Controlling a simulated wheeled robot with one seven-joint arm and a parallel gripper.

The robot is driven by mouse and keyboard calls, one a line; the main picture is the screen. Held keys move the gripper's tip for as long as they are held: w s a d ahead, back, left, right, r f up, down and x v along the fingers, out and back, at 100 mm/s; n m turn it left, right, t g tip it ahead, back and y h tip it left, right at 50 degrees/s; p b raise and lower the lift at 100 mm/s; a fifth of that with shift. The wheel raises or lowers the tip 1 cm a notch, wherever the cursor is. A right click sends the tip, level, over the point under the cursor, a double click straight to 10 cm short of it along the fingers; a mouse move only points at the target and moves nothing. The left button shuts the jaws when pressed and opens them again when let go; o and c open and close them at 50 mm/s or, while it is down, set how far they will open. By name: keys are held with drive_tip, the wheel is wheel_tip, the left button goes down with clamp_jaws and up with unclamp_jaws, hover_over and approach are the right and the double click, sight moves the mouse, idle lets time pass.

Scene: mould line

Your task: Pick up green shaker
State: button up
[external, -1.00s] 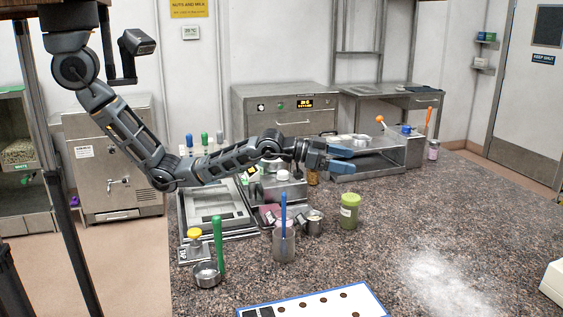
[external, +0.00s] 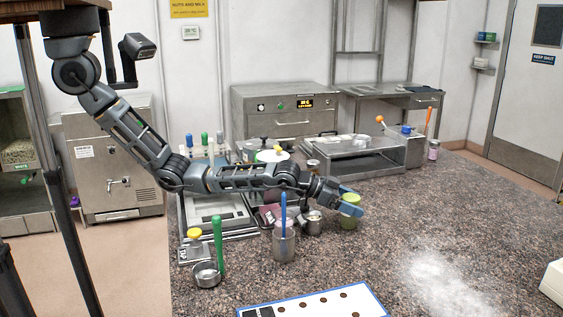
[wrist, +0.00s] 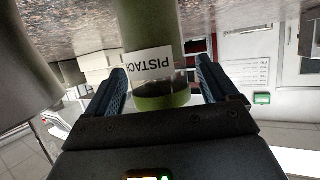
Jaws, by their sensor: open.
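The green shaker (external: 349,222) stands upright on the speckled counter, partly hidden behind my fingers in the external view. In the wrist view the shaker (wrist: 152,40) appears upside down, with a white label reading "PISTACH". My gripper (external: 352,202) is open and level, with its blue fingers at the shaker's upper part. In the wrist view my gripper (wrist: 168,85) has one finger on each side of the shaker's lidded end, and gaps show beside it.
A metal cup (external: 313,223) stands just left of the shaker. A clear beaker (external: 284,245) holding a blue-handled tool is nearer the front. A blue-edged white board (external: 318,301) lies at the front.

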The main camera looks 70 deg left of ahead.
drive_tip(key=shift+b+x, duration=0.45)
drive_tip(key=shift+x, duration=0.35)
drive_tip(key=c, duration=1.1)
drive_tip(key=shift+c, duration=0.2)
drive_tip(key=shift+r, duration=0.15)
